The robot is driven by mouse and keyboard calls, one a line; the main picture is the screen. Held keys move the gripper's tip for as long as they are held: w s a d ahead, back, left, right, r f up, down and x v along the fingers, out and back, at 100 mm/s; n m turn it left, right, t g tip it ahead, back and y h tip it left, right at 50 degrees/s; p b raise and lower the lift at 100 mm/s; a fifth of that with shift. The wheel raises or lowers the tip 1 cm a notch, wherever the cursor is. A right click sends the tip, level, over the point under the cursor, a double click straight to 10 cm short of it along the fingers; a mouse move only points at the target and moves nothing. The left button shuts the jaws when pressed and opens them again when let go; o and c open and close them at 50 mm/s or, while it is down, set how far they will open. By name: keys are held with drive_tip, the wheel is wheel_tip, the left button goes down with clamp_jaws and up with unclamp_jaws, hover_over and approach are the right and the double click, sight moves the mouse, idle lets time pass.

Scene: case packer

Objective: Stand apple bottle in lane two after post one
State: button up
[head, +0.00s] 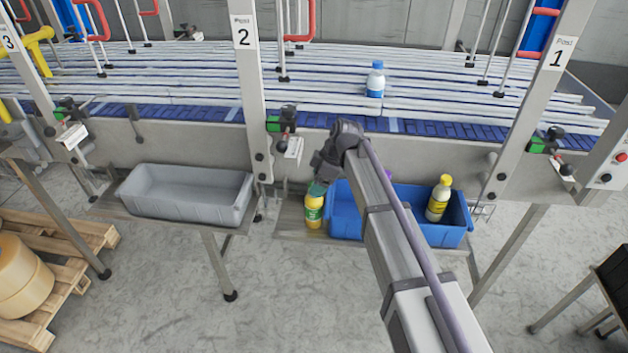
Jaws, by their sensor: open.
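A yellow bottle with a green-and-yellow label (314,212) stands upright on the shelf at the left end of the blue crate; it may be the apple bottle, but its print is too small to read. My gripper (319,188) is open right at this bottle's top and hides its cap. I cannot tell whether the fingers touch it. The white-railed lanes (200,75) run across the conveyor behind. Post one (558,60) is at the right and post two (244,60) left of the middle.
The blue crate (460,236) holds a yellow-capped bottle (438,200), leaning; my arm covers its middle. A grey tray (187,190) at left looks empty. Small boxes with levers (283,125) stick out at the posts. Red-handled rods (300,38) hang over the lanes.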

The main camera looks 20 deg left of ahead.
drive_tip(key=p+v, duration=0.5)
drive_tip(key=v, duration=0.3)
drive_tip(key=shift+p, duration=0.3)
drive_tip(key=shift+d, duration=0.1)
drive_tip(key=s+d+m+h, duration=0.1)
drive_tip(key=s+d+m, duration=0.5)
drive_tip(key=d, duration=0.4)
drive_tip(key=s+d+m+h, duration=0.2)
drive_tip(key=s+d+m, duration=0.5)
drive_tip(key=d, duration=0.4)
drive_tip(key=s+d+f+m+h, duration=0.1)
drive_tip(key=s+d+m, duration=0.5)
drive_tip(key=d, duration=0.5)
drive_tip(key=shift+s+m+t, duration=0.3)
drive_tip(key=shift+s, duration=0.8)
drive_tip(key=shift+w+f, duration=0.1)
drive_tip(key=shift+w, duration=0.15)
drive_tip(key=shift+c, duration=0.4)
